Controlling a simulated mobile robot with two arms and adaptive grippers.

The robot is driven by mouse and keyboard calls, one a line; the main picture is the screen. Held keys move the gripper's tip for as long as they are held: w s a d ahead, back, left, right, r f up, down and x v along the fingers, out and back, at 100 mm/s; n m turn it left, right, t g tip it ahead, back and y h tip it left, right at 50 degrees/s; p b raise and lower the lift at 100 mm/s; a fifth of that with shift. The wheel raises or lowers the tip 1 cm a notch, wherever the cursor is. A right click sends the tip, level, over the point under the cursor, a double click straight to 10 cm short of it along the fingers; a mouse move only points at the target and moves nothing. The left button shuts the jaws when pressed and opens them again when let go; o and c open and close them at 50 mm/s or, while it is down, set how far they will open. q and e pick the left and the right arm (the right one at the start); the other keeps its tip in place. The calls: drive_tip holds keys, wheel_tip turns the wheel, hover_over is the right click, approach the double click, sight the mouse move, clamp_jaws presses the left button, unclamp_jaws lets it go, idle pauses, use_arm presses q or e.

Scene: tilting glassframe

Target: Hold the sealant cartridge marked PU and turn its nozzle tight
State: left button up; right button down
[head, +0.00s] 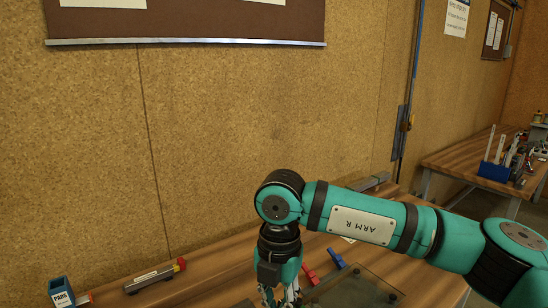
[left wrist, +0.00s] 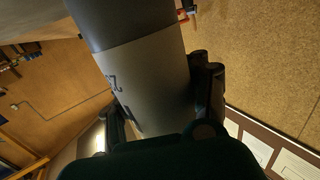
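In the left wrist view a large grey cylinder with a paler label band (left wrist: 145,85) lies between the two fingers of my left gripper (left wrist: 160,105). It looks like a cartridge. The dark mark on its label is partly turned away, so I cannot read PU. The fingers lie against both its sides. Its nozzle cannot be made out. My left gripper is outside the head view. My right gripper (head: 281,294) points down over the bench at the bottom edge of the head view. Its fingertips are cut off or hidden.
The wooden bench (head: 210,277) runs along a cork wall. A blue holder marked PARK (head: 62,293) and a dark labelled bar with a red and yellow end (head: 155,277) are at left.

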use_arm(q)
drive_tip(key=o, duration=0.6)
